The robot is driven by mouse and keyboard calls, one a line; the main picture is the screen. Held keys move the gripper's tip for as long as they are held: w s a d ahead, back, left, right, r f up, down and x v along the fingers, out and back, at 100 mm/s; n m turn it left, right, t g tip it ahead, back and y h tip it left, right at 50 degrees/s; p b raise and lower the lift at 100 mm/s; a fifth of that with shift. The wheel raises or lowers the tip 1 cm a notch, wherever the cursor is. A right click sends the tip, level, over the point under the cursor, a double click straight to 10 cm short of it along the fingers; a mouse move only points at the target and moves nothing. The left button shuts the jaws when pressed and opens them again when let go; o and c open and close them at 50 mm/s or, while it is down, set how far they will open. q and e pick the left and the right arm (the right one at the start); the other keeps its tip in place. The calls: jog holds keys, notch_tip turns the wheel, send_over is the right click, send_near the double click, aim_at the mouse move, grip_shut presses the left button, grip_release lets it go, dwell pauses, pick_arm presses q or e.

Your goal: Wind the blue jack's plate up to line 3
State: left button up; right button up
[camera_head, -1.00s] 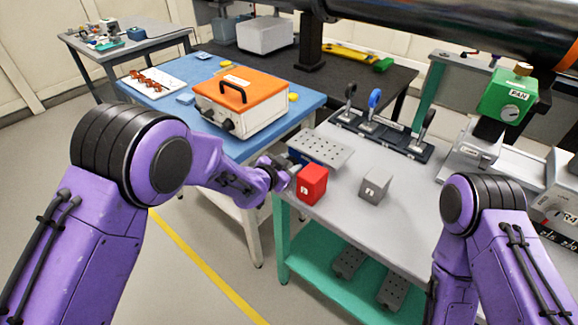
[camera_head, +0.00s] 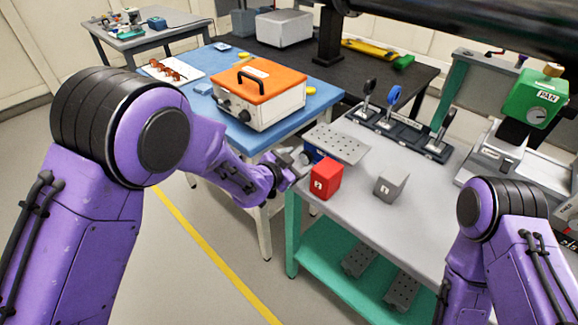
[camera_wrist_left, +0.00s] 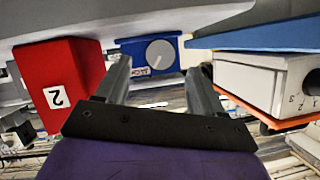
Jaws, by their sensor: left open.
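The blue jack (camera_head: 312,156) stands at the left edge of the grey table, under a perforated grey plate (camera_head: 338,143). Its lines cannot be made out. In the left wrist view the jack's blue face (camera_wrist_left: 126,48) shows a round grey knob (camera_wrist_left: 160,53) and a small label. My left gripper (camera_head: 299,165) is just in front of this face. Its fingers (camera_wrist_left: 158,66) are open and point at the knob, which appears between their tips; contact cannot be told. My right gripper is not in view, only part of the right arm.
A red block (camera_head: 326,180) stands close to the gripper; in the left wrist view it (camera_wrist_left: 70,85) is beside one finger. A grey block (camera_head: 391,184) is farther right. A white box with orange lid (camera_head: 262,95) sits on the blue table (camera_head: 205,62).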

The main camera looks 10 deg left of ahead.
pick_arm(q)
jog(key=v, duration=0.6)
jog(key=shift+s, duration=0.15)
